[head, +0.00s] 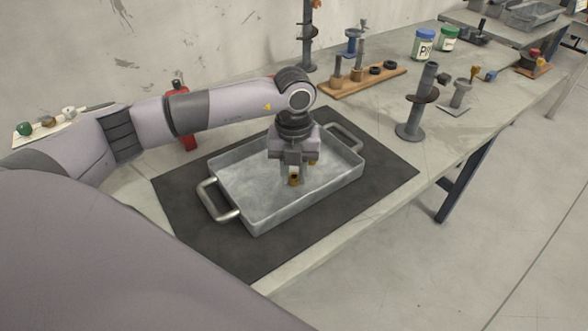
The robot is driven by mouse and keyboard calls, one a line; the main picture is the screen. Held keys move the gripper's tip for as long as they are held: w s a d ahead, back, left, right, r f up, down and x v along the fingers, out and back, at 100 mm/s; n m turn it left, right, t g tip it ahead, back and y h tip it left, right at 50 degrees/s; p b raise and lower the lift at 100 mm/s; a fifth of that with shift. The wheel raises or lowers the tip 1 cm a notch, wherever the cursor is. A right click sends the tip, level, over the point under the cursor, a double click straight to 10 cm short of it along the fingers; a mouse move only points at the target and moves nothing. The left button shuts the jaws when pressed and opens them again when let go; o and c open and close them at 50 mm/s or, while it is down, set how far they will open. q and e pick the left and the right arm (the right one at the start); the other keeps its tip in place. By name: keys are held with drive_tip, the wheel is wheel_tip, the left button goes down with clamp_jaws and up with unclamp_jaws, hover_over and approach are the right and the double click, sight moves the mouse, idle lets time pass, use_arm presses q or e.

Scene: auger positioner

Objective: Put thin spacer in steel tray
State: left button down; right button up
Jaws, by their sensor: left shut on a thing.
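The steel tray (242,188) is a shallow grey rectangular pan with a handle at each end, lying on a dark mat on the table. My left gripper (295,174) points down over the right part of the tray's inside. It is shut on a small brass-coloured piece, likely the thin spacer (295,181), which shows between and below the fingers. I cannot tell whether this piece touches the tray floor. The rest of the tray looks empty. My right gripper is not in view.
The dark mat (190,205) surrounds the tray. A wooden board (376,82) with pegs and rings stands behind it, and a grey auger stand (411,128) to its right. Two jars (425,46) and small parts are further back. A red object (187,140) stands behind my left arm.

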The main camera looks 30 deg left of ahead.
sight(294, 177)
use_arm(q)
drive_tip(key=c, duration=0.9)
unclamp_jaws()
drive_tip(key=shift+f, duration=0.1)
wheel_tip(294, 177, up, 12)
drive_tip(key=b, duration=0.1)
